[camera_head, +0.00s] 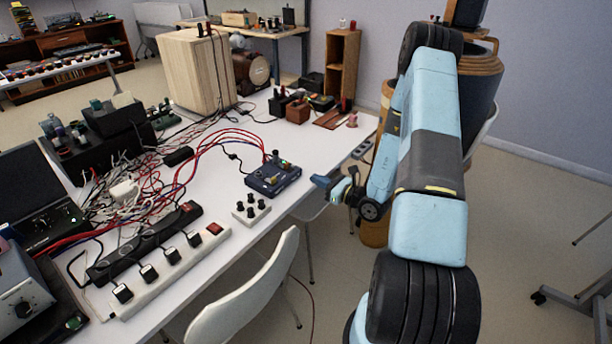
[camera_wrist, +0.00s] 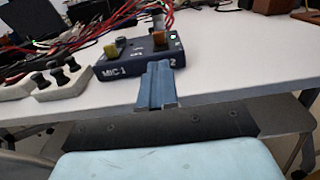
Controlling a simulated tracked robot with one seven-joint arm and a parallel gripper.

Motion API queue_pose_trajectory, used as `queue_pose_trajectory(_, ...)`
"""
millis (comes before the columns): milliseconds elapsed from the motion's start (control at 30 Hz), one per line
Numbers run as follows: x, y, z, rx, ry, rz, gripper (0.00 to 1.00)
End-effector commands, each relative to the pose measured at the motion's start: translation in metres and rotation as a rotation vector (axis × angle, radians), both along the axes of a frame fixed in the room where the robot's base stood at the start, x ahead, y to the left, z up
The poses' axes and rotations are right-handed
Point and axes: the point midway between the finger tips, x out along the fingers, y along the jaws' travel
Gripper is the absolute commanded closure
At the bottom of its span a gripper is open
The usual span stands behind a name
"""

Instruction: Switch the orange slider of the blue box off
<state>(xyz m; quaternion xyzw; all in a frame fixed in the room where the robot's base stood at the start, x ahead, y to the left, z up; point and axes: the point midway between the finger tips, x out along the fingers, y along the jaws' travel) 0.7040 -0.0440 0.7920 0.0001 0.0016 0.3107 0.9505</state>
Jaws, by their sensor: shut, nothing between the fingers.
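The blue box (camera_head: 273,180) sits near the right edge of the white table in the head view. In the wrist view the blue box (camera_wrist: 118,68) faces me, marked MIC 1 at left and 2 at right. A yellow-orange slider knob (camera_wrist: 111,49) stands on the MIC 1 side, and a darker orange-brown one (camera_wrist: 158,36) on the 2 side, by a green light. I cannot tell the exact slider positions. My gripper (camera_head: 322,182) is shut and empty, just right of the box. In the wrist view its blue fingers (camera_wrist: 157,84) overlap the box's front; contact is unclear.
A white block with black knobs (camera_head: 251,208) stands left of the box. Red and blue cables run from the box's back. A power strip (camera_head: 165,272) and a tangle of wires lie farther left. A white chair (camera_head: 245,290) stands at the table's front edge.

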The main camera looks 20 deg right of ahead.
Motion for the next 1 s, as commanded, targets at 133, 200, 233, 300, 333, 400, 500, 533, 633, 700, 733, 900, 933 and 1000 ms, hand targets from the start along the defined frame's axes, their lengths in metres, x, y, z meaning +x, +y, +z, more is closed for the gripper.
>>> queue_pose_trajectory(133, -0.017, -0.013, 0.0, 0.0, 0.001, -0.002, 1.0)
queue_pose_trajectory(200, -0.022, -0.017, 0.0, 0.002, 0.001, -0.002, 1.0)
queue_pose_trajectory(233, -0.024, -0.018, 0.0, 0.002, 0.001, -0.003, 1.0)
queue_pose_trajectory(300, -0.027, -0.02, 0.0, 0.002, 0.001, -0.002, 1.0)
queue_pose_trajectory(333, -0.027, -0.021, 0.0, 0.002, 0.001, -0.002, 1.0)
queue_pose_trajectory(400, -0.029, -0.021, 0.0, 0.001, 0.001, -0.001, 1.0)
queue_pose_trajectory(500, -0.029, -0.022, 0.0, 0.001, 0.001, -0.001, 1.0)
queue_pose_trajectory(533, -0.029, -0.022, 0.0, 0.001, 0.001, -0.002, 1.0)
queue_pose_trajectory(633, -0.028, -0.022, 0.0, 0.001, 0.001, -0.002, 1.0)
queue_pose_trajectory(700, -0.028, -0.022, 0.0, 0.001, 0.001, -0.002, 1.0)
queue_pose_trajectory(733, -0.028, -0.022, 0.0, 0.001, 0.001, -0.002, 1.0)
queue_pose_trajectory(900, -0.028, -0.021, 0.002, -0.002, -0.003, 0.004, 1.0)
queue_pose_trajectory(933, -0.028, -0.02, 0.004, -0.005, -0.005, 0.011, 1.0)
queue_pose_trajectory(1000, -0.028, -0.015, 0.013, -0.017, -0.017, 0.039, 1.0)
